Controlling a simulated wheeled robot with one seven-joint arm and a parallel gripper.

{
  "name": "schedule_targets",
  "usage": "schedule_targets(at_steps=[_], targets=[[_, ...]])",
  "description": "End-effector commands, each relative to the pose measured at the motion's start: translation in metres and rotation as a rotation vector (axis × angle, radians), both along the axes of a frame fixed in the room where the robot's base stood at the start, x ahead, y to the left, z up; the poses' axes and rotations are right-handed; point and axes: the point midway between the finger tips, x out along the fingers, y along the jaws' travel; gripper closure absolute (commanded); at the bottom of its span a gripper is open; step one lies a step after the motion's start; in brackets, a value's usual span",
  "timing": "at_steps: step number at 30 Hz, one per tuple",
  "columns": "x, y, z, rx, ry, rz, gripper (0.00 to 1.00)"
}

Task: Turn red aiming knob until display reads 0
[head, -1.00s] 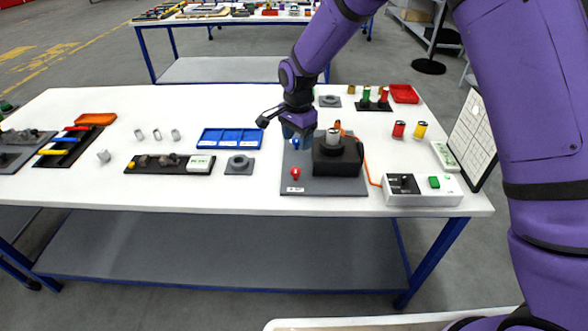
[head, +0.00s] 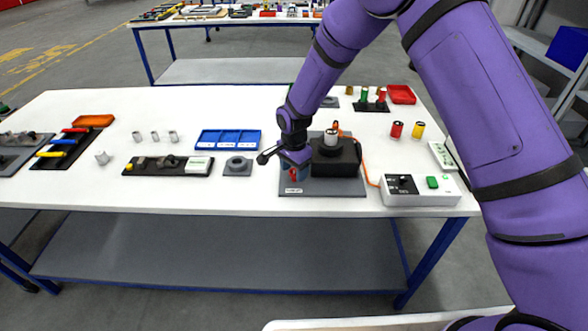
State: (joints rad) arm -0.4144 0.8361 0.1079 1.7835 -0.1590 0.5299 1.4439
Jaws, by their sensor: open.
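The red aiming knob (head: 292,175) stands at the front left of a grey base plate (head: 335,188), left of a black block (head: 337,157) with a grey cylinder on top. It is partly hidden by my gripper. A small white display (head: 294,190) sits in front of the knob; its reading is too small to tell. My gripper (head: 281,162) is open, low over the left edge of the plate, just behind and above the knob. I cannot tell whether a finger touches the knob.
An orange cable runs from the black block to a white control box (head: 422,190) at the right. A grey block with a ring (head: 238,166) and a blue tray (head: 228,140) lie to the left. Red and yellow cylinders (head: 397,130) stand at the right. The front table strip is clear.

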Motion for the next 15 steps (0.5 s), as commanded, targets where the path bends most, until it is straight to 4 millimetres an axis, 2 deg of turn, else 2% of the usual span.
schedule_targets(at_steps=[7, 13, 15], targets=[[0.0000, 0.0000, -0.0004, 0.000, 0.000, 0.000, 0.44], [0.0000, 0.0000, -0.0003, 0.000, 0.000, 0.000, 0.90], [0.0000, 0.0000, -0.0002, 0.000, 0.000, 0.000, 0.90]])
